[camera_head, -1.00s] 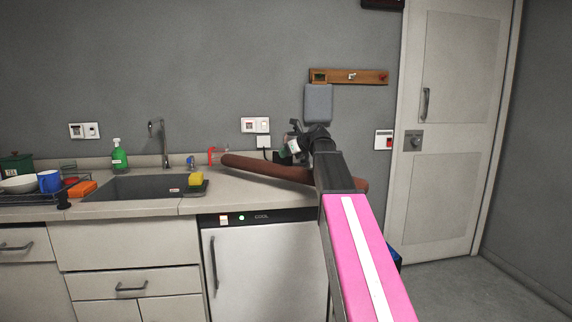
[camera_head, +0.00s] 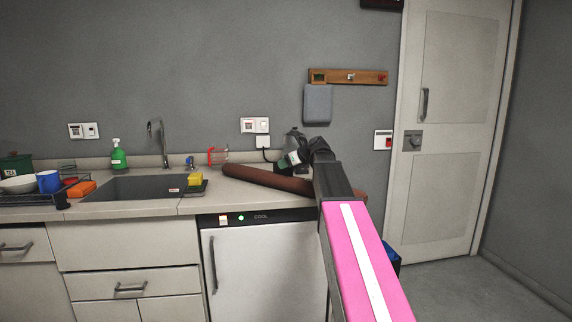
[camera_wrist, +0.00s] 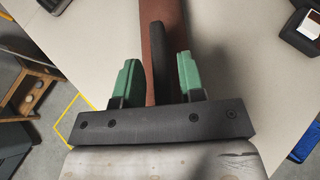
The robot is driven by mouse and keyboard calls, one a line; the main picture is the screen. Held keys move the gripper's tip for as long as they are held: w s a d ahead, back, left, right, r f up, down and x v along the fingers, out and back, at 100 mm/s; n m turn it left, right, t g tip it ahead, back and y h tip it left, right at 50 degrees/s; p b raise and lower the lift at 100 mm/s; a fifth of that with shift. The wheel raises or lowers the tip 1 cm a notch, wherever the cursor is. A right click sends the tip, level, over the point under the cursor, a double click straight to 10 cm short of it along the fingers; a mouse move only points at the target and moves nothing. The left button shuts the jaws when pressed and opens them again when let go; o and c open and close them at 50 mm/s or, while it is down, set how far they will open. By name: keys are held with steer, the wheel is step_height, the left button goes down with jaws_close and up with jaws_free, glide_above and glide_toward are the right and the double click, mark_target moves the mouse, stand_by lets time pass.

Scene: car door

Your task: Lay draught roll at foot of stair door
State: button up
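The draught roll (camera_head: 265,179) is a long brown cylinder lying slantwise over the right end of the counter (camera_head: 105,210). Its right end is partly hidden behind my arm. In the wrist view the roll (camera_wrist: 174,12) runs away under my gripper (camera_wrist: 160,78). A black handle-like strip (camera_wrist: 158,55) stands between the two green fingers, with a visible gap on each side. My gripper is partly open; whether the fingers touch the roll's sides is unclear. The pale stair door (camera_head: 455,140) is shut, at the right; the floor at its foot shows partly.
A sink (camera_head: 135,187), a red-handled jug (camera_head: 218,155) and a yellow sponge (camera_head: 195,179) are left of the roll. A blue object (camera_head: 391,256) stands beside the counter's right end. Grey floor (camera_head: 450,285) before the door is clear.

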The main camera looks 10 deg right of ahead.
stand_by(0.3)
steer(key=v, duration=1.1)
steer(key=shift+s+d, duration=0.15)
steer(key=shift+o, duration=0.5)
steer(key=shift+d+r, duration=0.1)
steer(key=shift+r, duration=0.1)
steer(key=w+a+g+h, duration=0.2)
steer(key=w+a+r+g+h, duration=0.1)
steer(key=w+a+g+h, duration=0.1)
steer(key=w+a, duration=0.1)
steer(key=shift+w+a+r+g, duration=0.15)
steer(key=shift+a+g, duration=0.05)
steer(key=shift+g, duration=0.1)
steer(key=shift+w+a+r+g+h, duration=0.2)
steer(key=shift+a+g+h, duration=0.2)
steer(key=shift+h, duration=0.3)
glide_above(282, 174)
steer(key=d, duration=0.1)
steer(key=f, duration=0.5)
steer(key=shift+s+d, duration=0.1)
steer(key=shift+s, duration=0.2)
steer(key=shift+x, duration=2.65)
steer(key=shift+w+d+f, duration=0.1)
steer(key=shift+w+f, duration=0.1)
steer(key=shift+f, duration=0.05)
steer(key=shift+c, duration=0.3)
